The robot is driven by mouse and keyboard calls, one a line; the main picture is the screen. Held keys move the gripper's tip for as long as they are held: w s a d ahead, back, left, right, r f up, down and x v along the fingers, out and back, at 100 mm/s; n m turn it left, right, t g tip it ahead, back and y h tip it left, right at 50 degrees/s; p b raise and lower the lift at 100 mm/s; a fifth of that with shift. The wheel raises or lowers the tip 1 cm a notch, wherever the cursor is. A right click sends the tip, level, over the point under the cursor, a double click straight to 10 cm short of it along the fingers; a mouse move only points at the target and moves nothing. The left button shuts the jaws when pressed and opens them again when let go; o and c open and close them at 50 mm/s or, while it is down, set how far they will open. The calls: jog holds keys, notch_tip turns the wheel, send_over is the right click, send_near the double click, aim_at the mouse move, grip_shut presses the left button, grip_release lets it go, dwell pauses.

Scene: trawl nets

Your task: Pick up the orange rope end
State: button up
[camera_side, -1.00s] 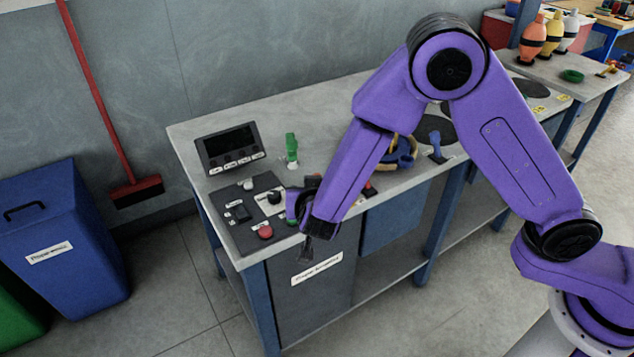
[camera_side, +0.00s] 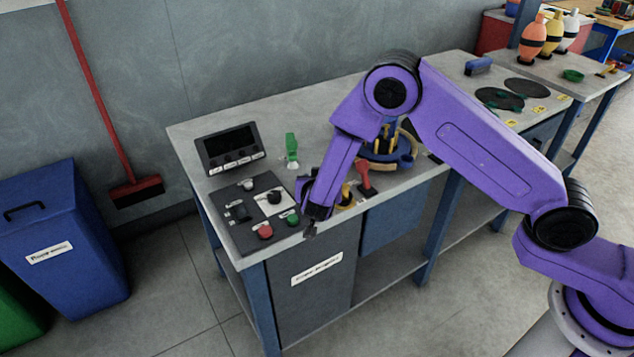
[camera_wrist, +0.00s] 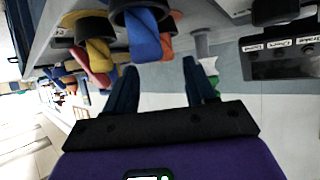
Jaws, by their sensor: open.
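In the wrist view, a short orange rope end (camera_wrist: 167,45) shows at the top, partly hidden behind a thick blue rope end (camera_wrist: 142,40) that hangs from a dark ring. My gripper (camera_wrist: 159,66) is open, and nothing shows between its fingers. The fingertips lie just below the blue and orange rope ends in the picture; I cannot tell whether they touch. In the side view, my gripper (camera_side: 311,229) is at the table's front edge, right of the control panel. I cannot pick out the orange rope end there.
Yellow (camera_wrist: 98,52) and red (camera_wrist: 92,70) rope ends hang to the left in the wrist view.

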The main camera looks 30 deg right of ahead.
jog(key=shift+w+a+x, duration=0.1)
jog(key=shift+x, duration=1.25)
jog(key=shift+w+a+x, duration=0.1)
jog(key=shift+w+x, duration=0.05)
jog(key=shift+x, duration=1.2)
jog(key=shift+r, duration=0.15)
grip_shut()
